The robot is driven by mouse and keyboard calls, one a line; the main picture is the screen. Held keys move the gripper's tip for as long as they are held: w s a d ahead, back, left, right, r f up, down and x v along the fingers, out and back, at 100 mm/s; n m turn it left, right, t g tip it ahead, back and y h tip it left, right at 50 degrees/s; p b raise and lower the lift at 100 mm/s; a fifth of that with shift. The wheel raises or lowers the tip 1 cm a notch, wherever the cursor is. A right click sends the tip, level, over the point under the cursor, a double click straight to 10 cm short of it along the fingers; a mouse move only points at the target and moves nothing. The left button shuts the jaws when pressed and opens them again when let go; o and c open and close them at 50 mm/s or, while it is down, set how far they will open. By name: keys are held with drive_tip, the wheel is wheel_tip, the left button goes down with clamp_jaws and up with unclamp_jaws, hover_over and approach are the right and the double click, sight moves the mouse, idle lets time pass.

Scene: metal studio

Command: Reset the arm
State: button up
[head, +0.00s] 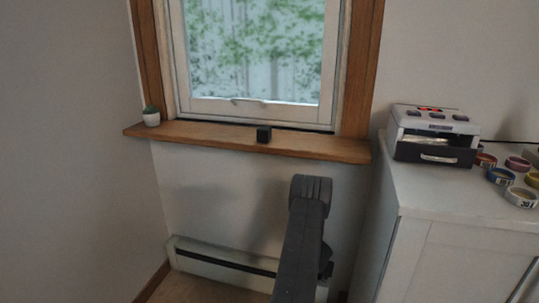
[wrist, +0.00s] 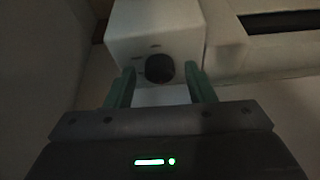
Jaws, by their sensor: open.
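My gripper (wrist: 158,88) shows in the wrist view with its two greenish fingers spread apart and nothing between them. Beyond the fingers is a pale box-like unit with a dark round knob (wrist: 159,68); the distance to it is hard to judge. In the head view my arm (head: 303,240) rises from the bottom, below the window sill, and its gripper end is hidden.
A baseboard heater (head: 220,264) runs low along the wall. At right, a white cabinet (head: 440,200) carries a toaster-oven-like device (head: 432,135) and several coloured rings (head: 500,176).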

drive_tip(key=shift+f+b, duration=0.25)
drive_tip(key=shift+b, duration=0.15)
drive_tip(key=shift+m+b, duration=0.3)
drive_tip(key=shift+m, duration=0.1)
drive_tip(key=shift+r+m, duration=0.2)
drive_tip(key=shift+m, duration=0.3)
drive_tip(key=shift+h, duration=0.3)
drive_tip(key=shift+a+r, duration=0.1)
